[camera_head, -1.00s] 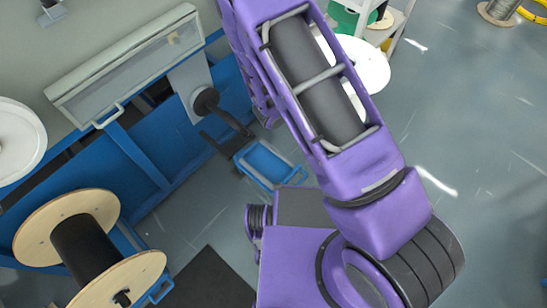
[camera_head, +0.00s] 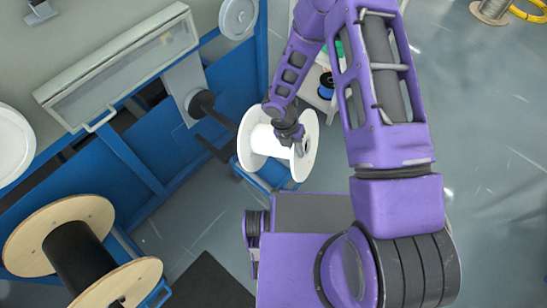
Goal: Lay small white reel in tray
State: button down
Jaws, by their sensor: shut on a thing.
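The small white reel (camera_head: 259,149) is a white spool with two round flanges, in the middle of the head view. My gripper (camera_head: 297,146) is at its right flange, shut on the reel. The reel is seen above the blue tray (camera_head: 238,170), which it mostly covers; only parts of the tray's edge show around it. I cannot tell whether the reel touches the tray. The fingertips are partly hidden by the flange.
A blue machine frame (camera_head: 150,140) with a black spindle (camera_head: 204,105) stands left of the reel. A large wooden reel (camera_head: 62,225) with a black core is at the lower left. A shelf with a blue spool (camera_head: 326,88) is partly behind my arm.

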jog(key=a+f+m+t+y+b, duration=0.1)
jog(key=a+f+m+y, duration=0.2)
jog(key=a, duration=0.4)
jog(key=shift+s+a+f+m, duration=0.15)
jog(key=shift+s+m, duration=0.3)
jog(key=shift+m, duration=0.05)
jog(key=shift+f, duration=0.1)
notch_tip(320, 180, down, 9)
jog(key=b, duration=0.7)
jog(key=shift+f, duration=0.45)
dwell(0.6)
jog(key=c, duration=0.8)
grip_release()
jog(key=shift+c, duration=0.2)
